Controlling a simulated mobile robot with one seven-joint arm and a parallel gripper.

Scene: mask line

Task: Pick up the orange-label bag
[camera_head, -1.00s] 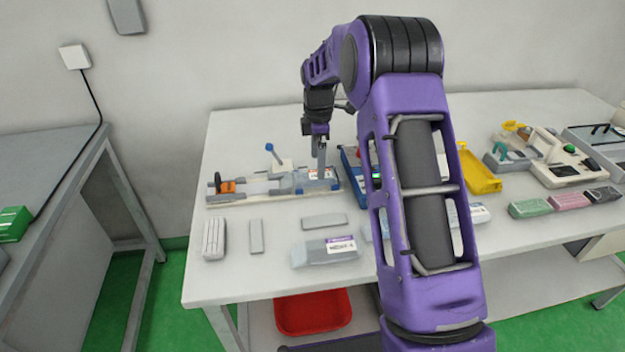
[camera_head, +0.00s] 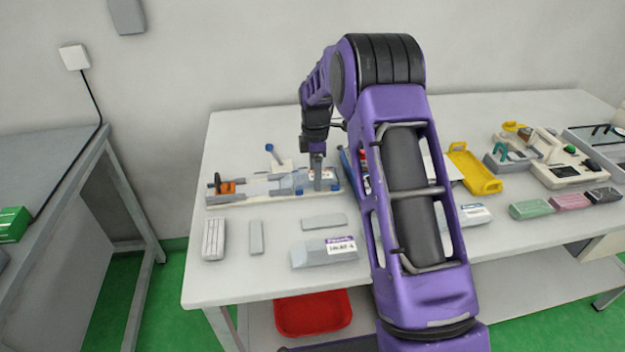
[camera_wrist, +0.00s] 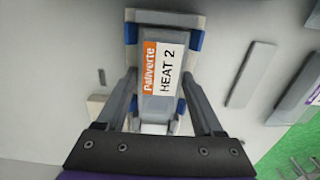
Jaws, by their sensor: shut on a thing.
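The orange-label bag (camera_wrist: 163,68) is a grey packet whose white label has an orange band and reads "HEAT 2". It lies in a light grey holder with blue corners (camera_wrist: 193,40). My gripper (camera_wrist: 160,88) has a finger on each side of the bag and is shut on it. In the head view my gripper (camera_head: 318,184) is down at the right end of the fixture (camera_head: 268,187) on the table, and it hides most of the bag. The bag appears to be still down in the holder.
A purple-label grey bag (camera_head: 312,254) and several grey bars, one of them here (camera_head: 256,237), lie in front. A blue-handled lever (camera_head: 276,156) stands behind the fixture. A yellow tray (camera_head: 474,168) is to the right. My arm hides part of the table's middle.

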